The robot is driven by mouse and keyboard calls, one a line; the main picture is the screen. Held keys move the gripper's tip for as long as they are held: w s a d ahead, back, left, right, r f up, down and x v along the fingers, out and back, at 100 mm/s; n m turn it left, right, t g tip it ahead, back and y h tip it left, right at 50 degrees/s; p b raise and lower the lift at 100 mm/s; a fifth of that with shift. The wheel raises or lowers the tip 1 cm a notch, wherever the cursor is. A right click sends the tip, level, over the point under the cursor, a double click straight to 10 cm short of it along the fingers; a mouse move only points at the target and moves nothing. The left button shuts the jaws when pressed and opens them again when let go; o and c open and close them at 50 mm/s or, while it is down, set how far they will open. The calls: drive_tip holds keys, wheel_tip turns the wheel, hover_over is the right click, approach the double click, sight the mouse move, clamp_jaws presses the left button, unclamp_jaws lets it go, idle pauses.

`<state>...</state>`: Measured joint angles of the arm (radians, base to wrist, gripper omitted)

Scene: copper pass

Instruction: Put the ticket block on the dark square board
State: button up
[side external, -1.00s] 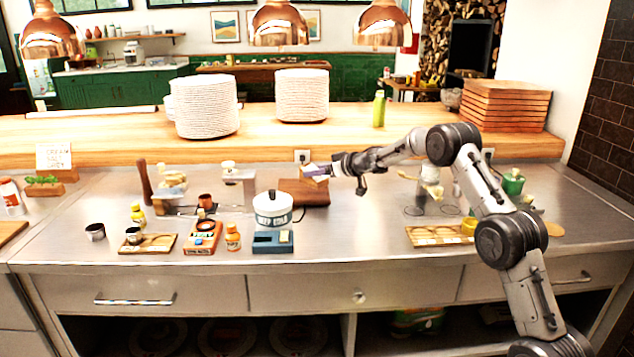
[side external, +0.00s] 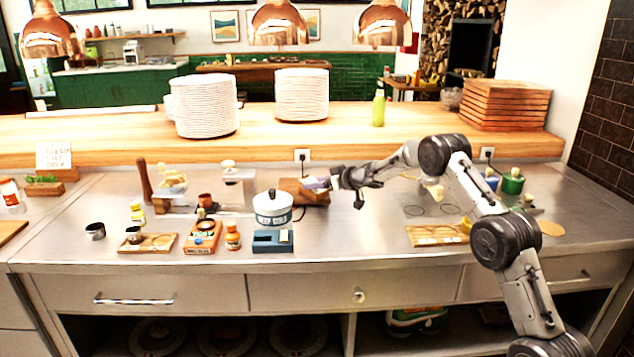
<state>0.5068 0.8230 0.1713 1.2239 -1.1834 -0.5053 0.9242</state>
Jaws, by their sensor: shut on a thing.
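My gripper (side external: 332,183) is at the middle of the counter, shut on the ticket block (side external: 316,184), a small pale purple and white block. The arm comes in from the right. The dark square board (side external: 312,200) is a brown wooden piece behind and right of the white pot. The block is at the board's upper right part and hides some of it. I cannot tell whether the block touches the board or hangs just above it.
A white lidded pot (side external: 272,208) stands close to the board's left, above a blue scale-like device (side external: 272,241). An orange box (side external: 203,237) and small bottles stand further left. A wooden tray (side external: 425,236) lies to the right. The steel counter (side external: 350,230) in front is clear.

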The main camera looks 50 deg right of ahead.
drive_tip(key=o, duration=1.5)
drive_tip(key=shift+f, duration=0.1)
drive_tip(key=shift+c, duration=0.2)
